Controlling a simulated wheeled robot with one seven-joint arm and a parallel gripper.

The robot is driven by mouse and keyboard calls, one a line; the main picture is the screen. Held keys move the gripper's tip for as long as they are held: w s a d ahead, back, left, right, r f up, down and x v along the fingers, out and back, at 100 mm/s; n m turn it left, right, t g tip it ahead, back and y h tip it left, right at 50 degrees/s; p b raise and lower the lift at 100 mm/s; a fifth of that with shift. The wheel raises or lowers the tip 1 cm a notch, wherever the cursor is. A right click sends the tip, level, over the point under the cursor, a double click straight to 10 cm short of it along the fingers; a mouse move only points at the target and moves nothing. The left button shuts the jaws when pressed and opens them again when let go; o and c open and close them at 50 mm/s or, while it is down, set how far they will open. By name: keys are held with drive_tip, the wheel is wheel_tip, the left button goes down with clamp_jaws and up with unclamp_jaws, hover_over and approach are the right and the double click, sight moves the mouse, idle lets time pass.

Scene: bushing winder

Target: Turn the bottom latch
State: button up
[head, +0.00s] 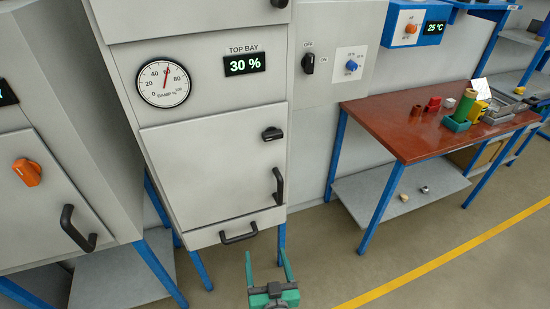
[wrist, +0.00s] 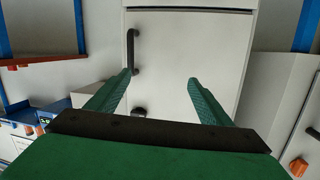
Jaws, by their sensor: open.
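The bottom latch (head: 272,134) is a small black knob at the upper right of the lower cabinet door (head: 205,165). It points sideways, and the door looks closed. In the wrist view, which is upside down, the latch (wrist: 139,111) shows beside the left finger, below the black door handle (wrist: 132,50). My gripper (head: 267,254) is green, open and empty. In the head view it is low, in front of the cabinet and well below the latch. In the wrist view, its two fingers (wrist: 160,79) point toward the door without visibly touching it.
A vertical handle (head: 278,186) is below the latch, and a drawer handle (head: 238,233) is lower. Another black latch (head: 280,3) is at the top edge. A red workbench (head: 385,120) with parts stands right. A left cabinet has an orange latch (head: 27,172). Floor ahead is open.

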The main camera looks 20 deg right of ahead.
drive_tip(key=w+d+r+t, duration=0.1)
drive_tip(key=w+d+r, duration=0.6)
drive_tip(key=w+r, duration=0.3)
drive_tip(key=n+t+y, duration=0.1)
drive_tip(key=n+y, duration=0.2)
approach(274, 138)
drive_tip(key=w, duration=0.9)
drive_tip(key=shift+w+a, duration=0.1)
drive_tip(key=shift+a, duration=0.15)
drive_tip(key=c, duration=1)
drive_tip(key=shift+c, duration=0.2)
